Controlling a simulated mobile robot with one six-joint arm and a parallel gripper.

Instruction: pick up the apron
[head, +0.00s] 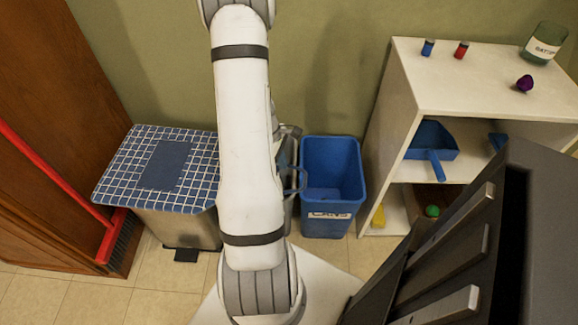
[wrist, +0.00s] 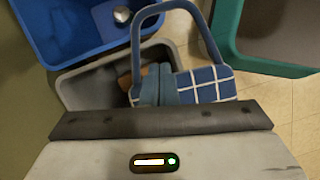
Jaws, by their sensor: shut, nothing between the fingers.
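The apron (head: 125,165), blue with a white grid and a plain blue pocket, lies spread over the lid of a metal pedal bin in the head view. My white arm hides its right part. A blue loop shows right of my arm, beside the blue bin. In the wrist view, checked cloth (wrist: 208,84) with a plain blue strap loop lies close ahead of my gripper (wrist: 161,122), partly hidden by it. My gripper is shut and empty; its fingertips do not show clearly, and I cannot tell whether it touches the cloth.
A blue bin (head: 330,225) stands right of my arm, with a grey bin (wrist: 82,86) beside it. A white shelf (head: 480,75) holds a jar and small items. A red-handled broom (head: 104,243) leans left. A teal-edged container (wrist: 232,45) is at upper right in the wrist view.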

